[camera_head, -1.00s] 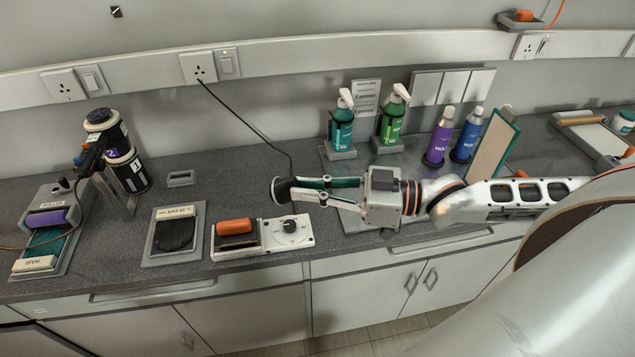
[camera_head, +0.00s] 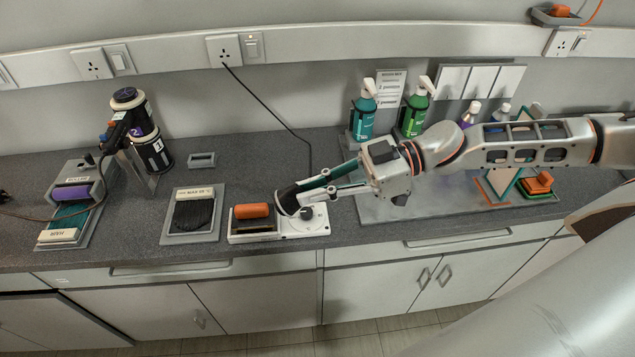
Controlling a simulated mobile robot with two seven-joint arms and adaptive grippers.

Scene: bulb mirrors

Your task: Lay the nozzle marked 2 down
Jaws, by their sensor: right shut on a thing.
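My right gripper (camera_head: 305,196) reaches in from the right and is shut on a dark, rounded piece (camera_head: 287,201). It holds this piece tilted, low over the white unit with the dial (camera_head: 304,222). I cannot read a number on it, so I cannot tell whether it is the nozzle marked 2. I cannot tell whether it touches the unit. At the left, a dark cylinder marked 1 (camera_head: 155,153) stands at the back, with a 2 on a purple patch beside it. My left gripper is not in view.
An orange roller (camera_head: 251,211) lies on the unit's left part. Left of it are a grey tray with a dark pad (camera_head: 194,214) and a stand with a purple roller (camera_head: 72,194). A teal bottle (camera_head: 363,112) and a green bottle (camera_head: 414,109) stand behind my right arm.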

